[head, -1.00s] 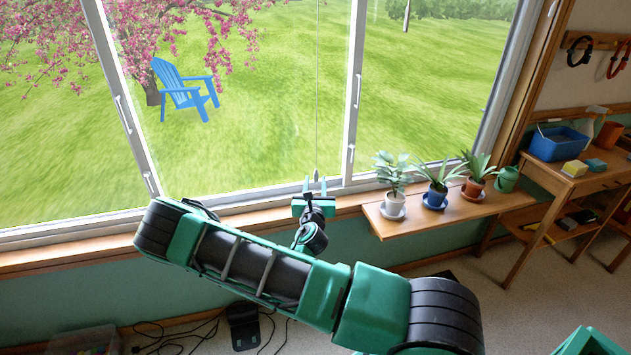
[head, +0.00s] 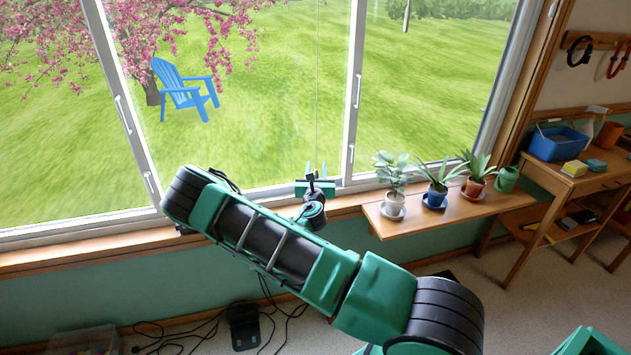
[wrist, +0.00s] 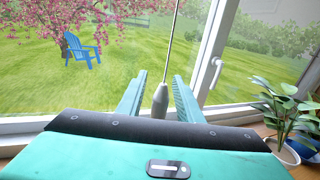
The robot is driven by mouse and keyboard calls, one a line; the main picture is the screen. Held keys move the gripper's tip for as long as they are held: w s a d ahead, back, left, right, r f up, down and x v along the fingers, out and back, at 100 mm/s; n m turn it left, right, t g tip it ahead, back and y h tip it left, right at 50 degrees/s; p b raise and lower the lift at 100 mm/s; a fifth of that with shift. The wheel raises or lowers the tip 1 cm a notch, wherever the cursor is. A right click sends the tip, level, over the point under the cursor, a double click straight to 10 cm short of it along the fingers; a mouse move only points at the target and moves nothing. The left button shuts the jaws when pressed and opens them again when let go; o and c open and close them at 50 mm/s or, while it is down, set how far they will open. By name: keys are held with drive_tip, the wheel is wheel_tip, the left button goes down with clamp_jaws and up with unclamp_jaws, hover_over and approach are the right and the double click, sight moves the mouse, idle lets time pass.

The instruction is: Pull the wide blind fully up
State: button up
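A thin pull cord (head: 317,85) hangs straight down in front of the middle window pane. Its grey, cone-shaped weight (wrist: 160,98) shows in the wrist view, between the two teal fingers of my gripper (wrist: 158,97). There are gaps between the weight and both fingers, so my gripper is open around it. In the head view my gripper (head: 316,169) is just above the sill, fingers pointing up toward the window. The weight is hard to make out there. The blind itself is out of view above; the visible glass is uncovered.
Potted plants (head: 437,182) stand on a wooden shelf (head: 400,224) just right of my gripper. A plant (wrist: 285,118) also shows close by in the wrist view. A workbench (head: 550,176) with a blue bin (head: 558,144) is farther right. Cables (head: 190,330) lie on the floor.

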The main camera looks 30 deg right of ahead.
clamp_jaws()
wheel_tip(320, 180, down, 9)
drive_tip(key=shift+f, duration=0.15)
idle(0.5)
wheel_tip(320, 180, down, 9)
idle(0.6)
drive_tip(key=shift+s, duration=0.1)
